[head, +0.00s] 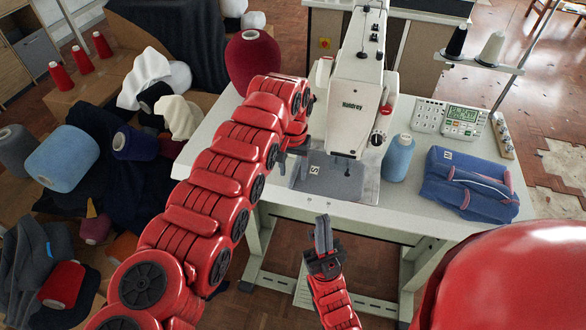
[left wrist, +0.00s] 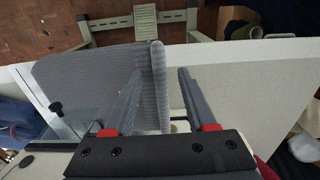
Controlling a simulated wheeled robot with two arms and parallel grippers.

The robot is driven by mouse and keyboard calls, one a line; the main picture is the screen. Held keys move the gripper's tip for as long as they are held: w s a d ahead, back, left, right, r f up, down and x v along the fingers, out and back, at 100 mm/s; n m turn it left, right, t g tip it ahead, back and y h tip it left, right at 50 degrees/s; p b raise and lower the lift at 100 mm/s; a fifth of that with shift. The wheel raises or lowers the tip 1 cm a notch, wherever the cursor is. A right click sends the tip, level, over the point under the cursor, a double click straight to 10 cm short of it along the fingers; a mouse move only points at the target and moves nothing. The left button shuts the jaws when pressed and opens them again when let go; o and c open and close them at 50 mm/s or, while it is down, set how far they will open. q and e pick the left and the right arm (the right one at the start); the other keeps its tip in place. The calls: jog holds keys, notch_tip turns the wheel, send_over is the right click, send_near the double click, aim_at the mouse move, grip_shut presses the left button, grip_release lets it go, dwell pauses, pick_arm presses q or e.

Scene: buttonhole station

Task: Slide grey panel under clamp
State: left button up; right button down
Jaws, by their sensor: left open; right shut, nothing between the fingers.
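The grey panel (head: 335,182) lies flat on the white table under the front of the sewing machine, with a small white "S" tag on it. In the left wrist view the panel (left wrist: 95,75) is ribbed, with a thick raised edge. My left gripper (head: 284,163) is open at the panel's left side; in the wrist view its fingers (left wrist: 160,74) stand on either side of that edge. The clamp area (head: 350,157) is below the machine head; the clamp's exact position over the panel is unclear. My right gripper (head: 323,220) is shut and empty, in front of the table edge.
The sewing machine (head: 352,100) stands behind the panel. A blue thread cone (head: 397,158) and folded blue garment (head: 468,185) are to the right. A dark red cone (head: 252,62) stands behind my left arm. The front table strip (head: 400,225) is clear.

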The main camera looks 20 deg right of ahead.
pick_arm(q)
jog(key=shift+r, duration=0.1)
jog(key=shift+r, duration=0.4)
notch_tip(320, 180, up, 16)
jog(key=p, duration=0.6)
jog(key=shift+r, duration=0.2)
